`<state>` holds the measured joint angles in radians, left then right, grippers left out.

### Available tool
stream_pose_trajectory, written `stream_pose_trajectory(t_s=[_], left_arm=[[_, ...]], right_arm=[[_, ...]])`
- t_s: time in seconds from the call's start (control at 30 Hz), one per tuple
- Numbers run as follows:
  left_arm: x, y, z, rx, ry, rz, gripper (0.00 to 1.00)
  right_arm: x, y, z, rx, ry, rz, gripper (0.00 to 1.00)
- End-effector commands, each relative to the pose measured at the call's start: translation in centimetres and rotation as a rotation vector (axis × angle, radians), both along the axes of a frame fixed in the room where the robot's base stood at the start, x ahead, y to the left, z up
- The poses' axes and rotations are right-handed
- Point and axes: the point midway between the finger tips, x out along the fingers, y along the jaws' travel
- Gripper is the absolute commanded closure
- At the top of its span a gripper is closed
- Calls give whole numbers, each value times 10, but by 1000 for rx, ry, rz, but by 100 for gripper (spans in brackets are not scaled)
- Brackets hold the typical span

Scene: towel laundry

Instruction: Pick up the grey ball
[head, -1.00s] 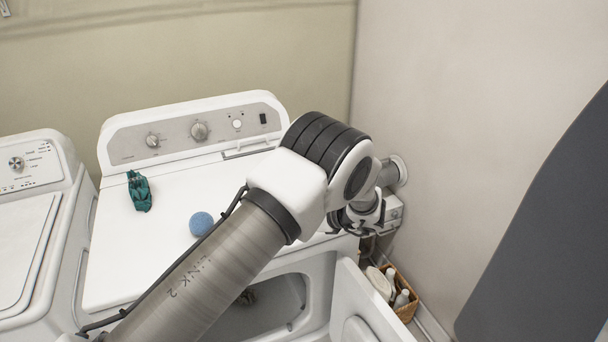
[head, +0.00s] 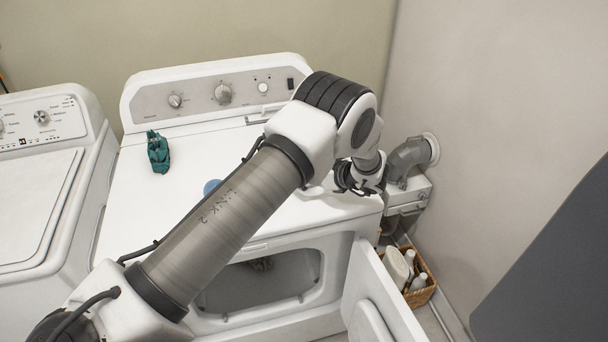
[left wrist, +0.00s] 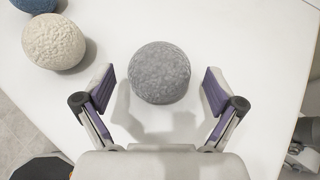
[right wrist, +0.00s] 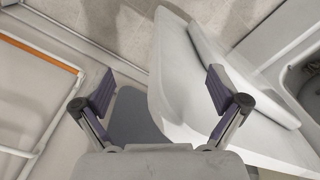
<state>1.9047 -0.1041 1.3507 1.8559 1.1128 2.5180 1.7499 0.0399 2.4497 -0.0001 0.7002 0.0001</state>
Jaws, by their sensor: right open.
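The grey ball (left wrist: 160,73) rests on the white dryer top in the left wrist view. It lies centred between the two fingers of my left gripper (left wrist: 160,92), which is open, with a gap on either side of the ball. In the head view my left arm crosses in front and I cannot make out the grey ball. My right gripper (right wrist: 160,90) is open and empty, above the floor beside a white panel in the right wrist view.
A cream ball (left wrist: 54,42) and a blue ball (left wrist: 35,4) sit to the left of the grey one. A teal cloth (head: 158,152) lies on the dryer top (head: 135,215). The dryer door (head: 375,300) hangs open. A basket of bottles (head: 420,292) stands right.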

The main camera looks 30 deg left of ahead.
Motion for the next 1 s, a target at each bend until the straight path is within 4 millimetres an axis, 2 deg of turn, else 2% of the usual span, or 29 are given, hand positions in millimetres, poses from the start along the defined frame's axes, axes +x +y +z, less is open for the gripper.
stream_pose_trajectory(t_s=[0.03, 0.13, 0.17, 0.43, 0.53, 0.67, 0.8, 0.9, 1.0], left_arm=[[0, 0, 0, 0, 0, 0, 30], [0, 0, 0, 0, 0, 0, 65], [0, 0, 0, 0, 0, 0, 67], [0, 0, 0, -1, 1, 0, 67], [0, 0, 7, -1, 0, 0, 67], [0, 0, 33, -1, -1, 0, 67], [0, 0, 69, 0, -2, 0, 67], [0, 0, 88, 0, -2, 0, 67], [0, 0, 99, -1, -1, 0, 67]], right_arm=[[0, 0, 0, 0, 0, 0, 3], [0, 0, 0, 0, 0, 0, 3], [0, 0, 0, 0, 1, 0, 3], [0, 0, 0, 0, 0, 0, 3], [0, 0, 3, 0, 0, 0, 3], [0, 0, 15, 0, 0, 0, 3], [0, 0, 26, 0, 0, 0, 3], [0, 0, 30, 0, 0, 0, 3], [0, 0, 32, 0, 0, 0, 3]])
